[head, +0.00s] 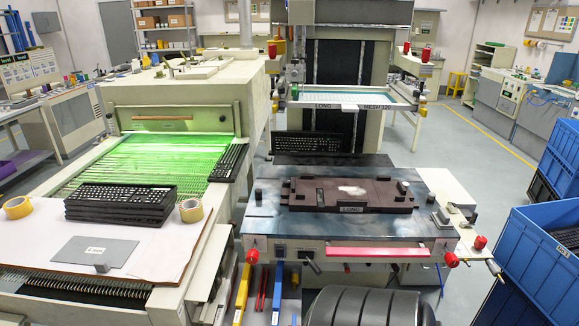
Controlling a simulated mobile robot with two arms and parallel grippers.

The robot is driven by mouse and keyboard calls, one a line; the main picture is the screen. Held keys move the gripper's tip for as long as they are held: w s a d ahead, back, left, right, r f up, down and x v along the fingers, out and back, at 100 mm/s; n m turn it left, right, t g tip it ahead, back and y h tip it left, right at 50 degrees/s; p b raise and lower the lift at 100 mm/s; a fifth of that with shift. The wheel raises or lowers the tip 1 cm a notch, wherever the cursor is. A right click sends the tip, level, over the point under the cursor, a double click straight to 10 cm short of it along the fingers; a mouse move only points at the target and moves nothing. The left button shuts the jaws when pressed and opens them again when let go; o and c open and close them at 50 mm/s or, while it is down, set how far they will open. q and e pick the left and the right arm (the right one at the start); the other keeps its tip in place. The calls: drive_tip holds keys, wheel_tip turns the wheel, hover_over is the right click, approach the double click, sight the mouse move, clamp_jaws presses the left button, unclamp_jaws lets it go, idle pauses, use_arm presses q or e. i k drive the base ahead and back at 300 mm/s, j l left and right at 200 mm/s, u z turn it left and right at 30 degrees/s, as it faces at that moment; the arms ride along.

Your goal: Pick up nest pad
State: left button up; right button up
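A dark brown nest plate (333,189) lies flat on the printer's blue-grey table, with small blocks around its edges, a white patch on top and a front label that seems to read "LONG". A flat grey pad (78,250) with a small unreadable label lies on the white surface at the front left. A small grey block stands at its front right edge. I cannot tell from the frame which of these two is called the nest pad. Neither of my grippers is in view.
Another keyboard (228,162) lies by the green-lit conveyor. A keyboard (307,143) stands behind the nest plate, under the screen frame (352,97). Blue crates (541,258) are at right.

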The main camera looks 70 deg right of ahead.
sight(443, 220)
drive_tip(key=z, duration=3.25)
